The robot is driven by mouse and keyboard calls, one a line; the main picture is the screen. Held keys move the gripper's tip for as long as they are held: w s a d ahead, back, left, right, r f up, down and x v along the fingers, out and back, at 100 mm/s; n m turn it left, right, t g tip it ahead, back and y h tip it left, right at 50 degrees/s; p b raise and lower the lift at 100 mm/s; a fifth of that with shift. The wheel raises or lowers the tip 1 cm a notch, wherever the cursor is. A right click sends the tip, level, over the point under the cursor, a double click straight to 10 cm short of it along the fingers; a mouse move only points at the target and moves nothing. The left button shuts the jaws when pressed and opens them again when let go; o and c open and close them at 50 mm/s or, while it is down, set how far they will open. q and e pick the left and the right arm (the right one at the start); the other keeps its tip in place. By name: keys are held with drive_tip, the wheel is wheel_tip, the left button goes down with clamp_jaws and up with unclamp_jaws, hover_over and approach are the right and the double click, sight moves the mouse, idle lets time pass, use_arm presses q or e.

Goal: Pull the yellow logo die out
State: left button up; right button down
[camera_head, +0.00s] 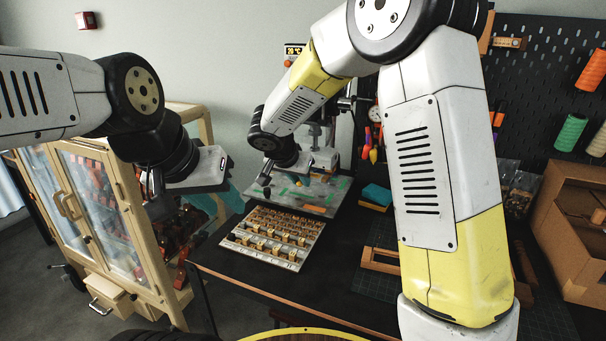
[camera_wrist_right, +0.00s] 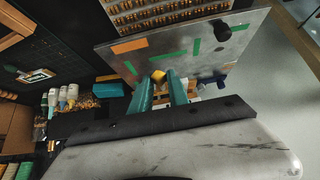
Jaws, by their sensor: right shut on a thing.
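The yellow logo die (camera_wrist_right: 158,75) shows as a small yellow block between the tips of my right gripper (camera_wrist_right: 160,88) in the right wrist view. The teal fingers are shut on it, over the edge of the grey press plate (camera_wrist_right: 120,50). In the head view, my right gripper (camera_head: 266,183) is at the press, above the left part of the plate (camera_head: 318,209); the die cannot be made out there.
A tray of brass type blocks (camera_head: 272,238) lies on the black table in front of the plate. Green and orange tape marks the plate, and a black knob (camera_wrist_right: 221,29) stands on it. A blue-and-yellow sponge (camera_head: 376,196) lies to the right. A glass-door cabinet (camera_head: 95,200) stands left.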

drive_tip(key=s, duration=0.1)
drive_tip(key=s+a, duration=0.1)
drive_tip(key=s, duration=0.1)
drive_tip(key=shift+s+a, duration=0.3)
drive_tip(key=shift+s, duration=0.05)
